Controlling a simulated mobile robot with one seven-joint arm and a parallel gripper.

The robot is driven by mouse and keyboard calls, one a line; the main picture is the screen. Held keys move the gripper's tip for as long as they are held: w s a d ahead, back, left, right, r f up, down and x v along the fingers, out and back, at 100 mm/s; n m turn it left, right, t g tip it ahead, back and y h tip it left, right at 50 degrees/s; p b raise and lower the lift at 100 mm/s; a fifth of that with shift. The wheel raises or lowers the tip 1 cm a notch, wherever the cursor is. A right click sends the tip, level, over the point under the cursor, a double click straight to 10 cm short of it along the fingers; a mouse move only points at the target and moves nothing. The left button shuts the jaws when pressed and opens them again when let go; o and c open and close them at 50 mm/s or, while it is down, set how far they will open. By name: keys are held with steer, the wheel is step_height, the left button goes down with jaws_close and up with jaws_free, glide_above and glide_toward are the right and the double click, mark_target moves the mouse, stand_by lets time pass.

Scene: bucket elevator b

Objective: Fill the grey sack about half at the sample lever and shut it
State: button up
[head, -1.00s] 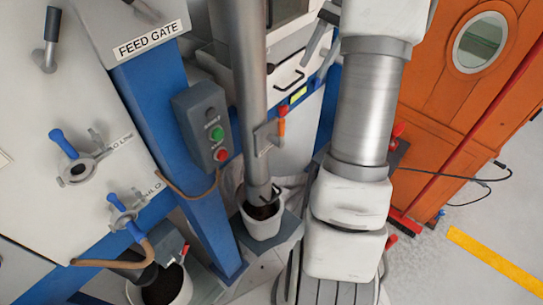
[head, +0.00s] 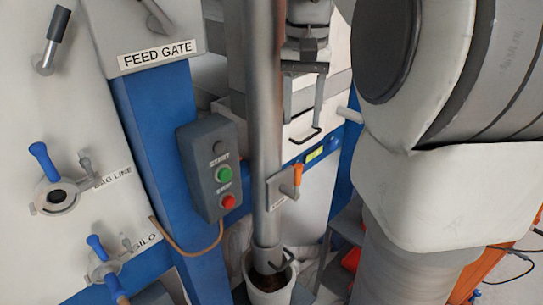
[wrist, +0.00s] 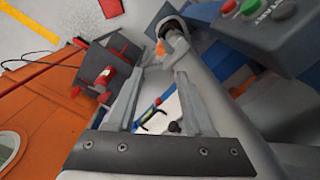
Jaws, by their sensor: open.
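The sample lever (head: 297,178) has an orange handle and sits on a small plate on the upright metal pipe (head: 264,120). The orange handle also shows in the wrist view (wrist: 160,47), beyond my fingertips. My gripper (head: 304,118) is open and empty, above and slightly right of the lever in the head view; its two fingers spread apart in the wrist view (wrist: 160,74). A white bucket (head: 270,296) with dark material inside stands under the pipe's lower end, partly cut off by the frame. I cannot make out the grey sack for certain.
A control box (head: 208,168) with green and red buttons is left of the pipe, on a blue post (head: 160,135) labelled FEED GATE. Blue-handled valves (head: 55,190) are on the left panel. My arm blocks the right side. An orange door (wrist: 45,125) shows in the wrist view.

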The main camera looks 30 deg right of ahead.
mark_target(297, 182)
step_height(297, 182, down, 13)
steer(key=shift+f+b, duration=0.2)
steer(key=shift+b, duration=0.95)
jaws_close()
stand_by(0.5)
